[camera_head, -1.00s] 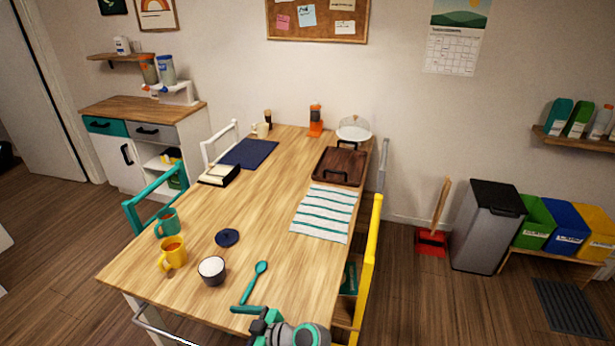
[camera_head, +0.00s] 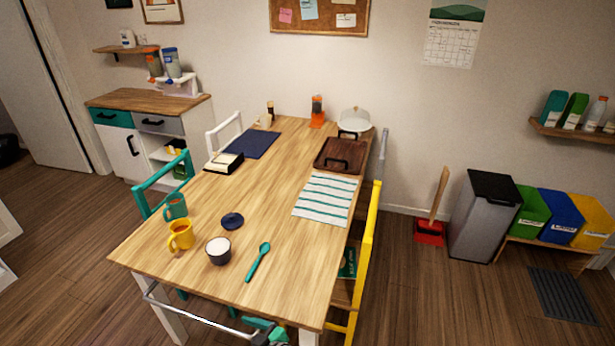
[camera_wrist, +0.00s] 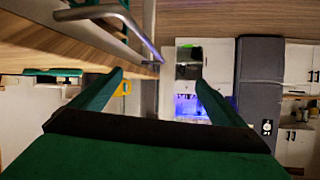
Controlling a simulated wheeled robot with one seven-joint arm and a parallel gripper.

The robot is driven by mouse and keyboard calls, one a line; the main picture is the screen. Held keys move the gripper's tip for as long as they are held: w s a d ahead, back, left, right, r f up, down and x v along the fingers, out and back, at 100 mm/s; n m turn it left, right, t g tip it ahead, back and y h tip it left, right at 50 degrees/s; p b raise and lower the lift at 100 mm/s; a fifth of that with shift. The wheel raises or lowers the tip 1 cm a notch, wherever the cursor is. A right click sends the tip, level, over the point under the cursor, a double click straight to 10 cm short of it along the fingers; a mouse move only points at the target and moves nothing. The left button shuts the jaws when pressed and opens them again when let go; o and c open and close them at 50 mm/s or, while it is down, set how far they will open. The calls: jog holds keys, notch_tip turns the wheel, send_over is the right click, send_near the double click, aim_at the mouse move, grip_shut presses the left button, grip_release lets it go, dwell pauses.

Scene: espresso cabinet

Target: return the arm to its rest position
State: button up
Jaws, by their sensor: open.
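My gripper (camera_wrist: 157,88) shows in the wrist view with its two green fingers spread wide and nothing between them. In the head view only a small teal and grey part of my gripper (camera_head: 266,331) shows at the bottom edge, low by the near edge of the table (camera_head: 190,268); the rest is cut off. A metal bar (camera_head: 200,318) runs along the table's near side. It also shows close to the fingers in the wrist view (camera_wrist: 120,18), at upper left. I cannot tell whether my gripper touches it.

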jog(key=s+d+f+m+t+h, duration=0.35)
jog(key=s+d+m, duration=0.2)
jog(key=s, duration=0.35)
jog(key=s+d+f+m+t+h, duration=0.2)
jog(key=s+d+f+m+h, duration=0.25)
jog(key=s+d, duration=0.35)
jog(key=s+d+r+t+h, duration=0.1)
jog(key=s+d+r+t, duration=0.1)
jog(key=s+r, duration=0.6)
jog(key=s+d+r+m+t+h, duration=0.1)
jog(key=s+d+r, duration=0.3)
jog(key=s+r, duration=0.4)
jog(key=shift+d+r+t+h, duration=0.3)
jog(key=shift+r+t+h, duration=0.1)
jog(key=shift+h, duration=0.4)
